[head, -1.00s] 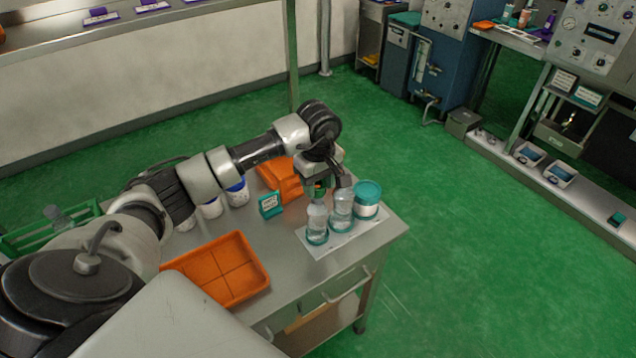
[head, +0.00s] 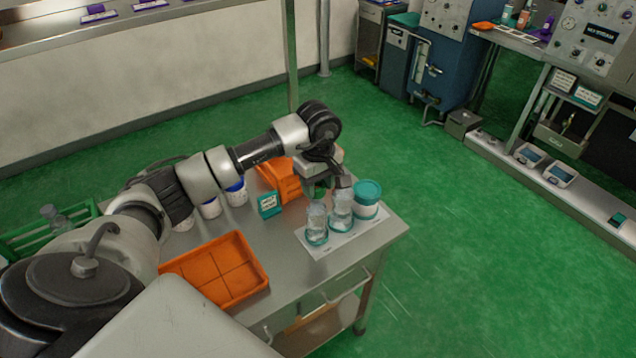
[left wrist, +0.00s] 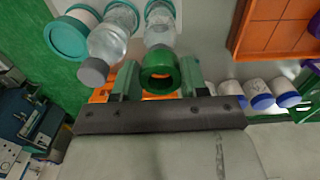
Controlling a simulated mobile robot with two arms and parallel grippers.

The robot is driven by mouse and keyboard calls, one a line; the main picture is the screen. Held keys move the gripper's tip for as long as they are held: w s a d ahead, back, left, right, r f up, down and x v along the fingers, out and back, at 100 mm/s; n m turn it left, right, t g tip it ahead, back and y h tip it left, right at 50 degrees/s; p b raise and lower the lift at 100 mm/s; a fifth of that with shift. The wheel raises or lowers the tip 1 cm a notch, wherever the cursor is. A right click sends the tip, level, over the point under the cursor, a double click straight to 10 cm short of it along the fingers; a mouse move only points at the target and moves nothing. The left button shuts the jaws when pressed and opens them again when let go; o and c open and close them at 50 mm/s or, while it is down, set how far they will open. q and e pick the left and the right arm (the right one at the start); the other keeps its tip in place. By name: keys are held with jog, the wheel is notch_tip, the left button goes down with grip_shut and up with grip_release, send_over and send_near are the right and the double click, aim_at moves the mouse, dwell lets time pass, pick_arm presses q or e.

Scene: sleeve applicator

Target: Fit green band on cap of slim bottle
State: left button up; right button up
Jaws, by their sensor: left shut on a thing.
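My left gripper (left wrist: 160,80) is shut on the green band (left wrist: 160,60), a thick ring held between its two fingers. In the head view my left gripper (head: 322,187) hangs just behind and above the bottles. My right gripper is not in view.
A jar with a teal lid (head: 367,192) stands close beside the bottles on a white mat (head: 325,250). A teal sign (head: 269,204), orange bins (head: 280,178), white pots (head: 237,196) and an orange tray (head: 213,285) share the table. Bare metal lies between tray and mat.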

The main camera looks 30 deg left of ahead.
pick_arm(q)
jog(key=shift+f+b, duration=0.85)
jog(key=shift+f, duration=0.3)
jog(key=o, duration=1.4)
jog(key=shift+o, duration=0.2)
jog(key=shift+r, duration=0.1)
notch_tip(320, 180, up, 11)
jog(key=p, duration=0.5)
jog(key=shift+p, duration=0.35)
